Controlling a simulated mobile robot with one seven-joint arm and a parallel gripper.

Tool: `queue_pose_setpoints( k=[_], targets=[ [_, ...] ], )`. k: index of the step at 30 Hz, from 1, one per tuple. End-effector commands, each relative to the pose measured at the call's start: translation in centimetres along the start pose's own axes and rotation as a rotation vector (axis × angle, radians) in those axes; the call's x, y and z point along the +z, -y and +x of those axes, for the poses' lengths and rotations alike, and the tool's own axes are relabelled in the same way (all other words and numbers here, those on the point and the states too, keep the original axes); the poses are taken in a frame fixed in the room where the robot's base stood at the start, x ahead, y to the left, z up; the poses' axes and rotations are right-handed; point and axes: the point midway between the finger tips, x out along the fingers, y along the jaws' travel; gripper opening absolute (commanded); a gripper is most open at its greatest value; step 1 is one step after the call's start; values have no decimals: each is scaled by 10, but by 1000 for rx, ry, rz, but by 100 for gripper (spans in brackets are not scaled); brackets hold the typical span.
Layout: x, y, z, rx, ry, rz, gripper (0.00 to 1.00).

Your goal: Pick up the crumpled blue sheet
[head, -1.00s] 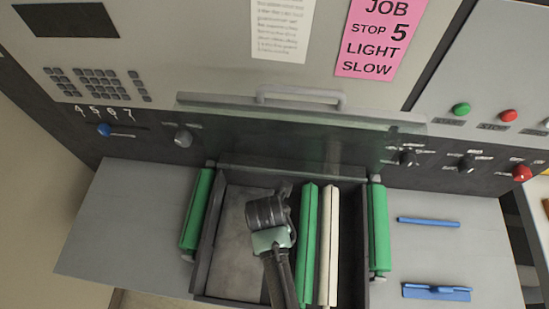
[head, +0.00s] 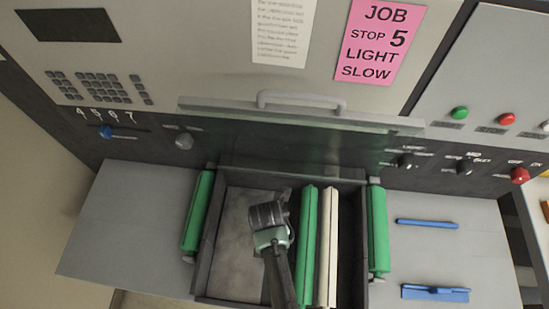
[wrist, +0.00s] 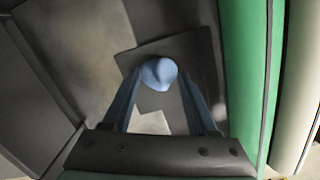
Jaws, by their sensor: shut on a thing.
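The crumpled blue sheet (wrist: 158,73) shows in the wrist view as a small rounded blue lump between the tips of my two fingers. My gripper (wrist: 160,82) is shut on it, one finger on each side. In the head view my arm reaches into the open dark bay of the machine, left of a green roller. The wrist hides the fingertips and the sheet there. A grey plate (wrist: 140,60) lies below the sheet in the wrist view; I cannot tell the gap between them.
A green roller (head: 308,245) and a cream roller (head: 327,245) stand close right of my gripper. Dark walls (head: 210,240) bound the bay. A raised cover with a handle (head: 300,100) is behind it. Blue tools (head: 435,293) lie on the right table.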

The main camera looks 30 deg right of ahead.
Motion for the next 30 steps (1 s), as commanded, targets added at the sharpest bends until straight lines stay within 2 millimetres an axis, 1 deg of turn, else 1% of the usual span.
queue_pose_setpoints(
  k=[1,5,6,14,19,23,30],
  targets=[
    [0,0,0,0,0,0,32],
    [0,0,0,0,0,0,8],
    [0,0,0,0,0,0,7],
    [0,0,-2,0,0,0,7],
    [2,0,-12,1,1,0,7],
    [4,-1,-29,3,3,0,7],
    [10,-1,-72,3,4,0,7]
  ],
)
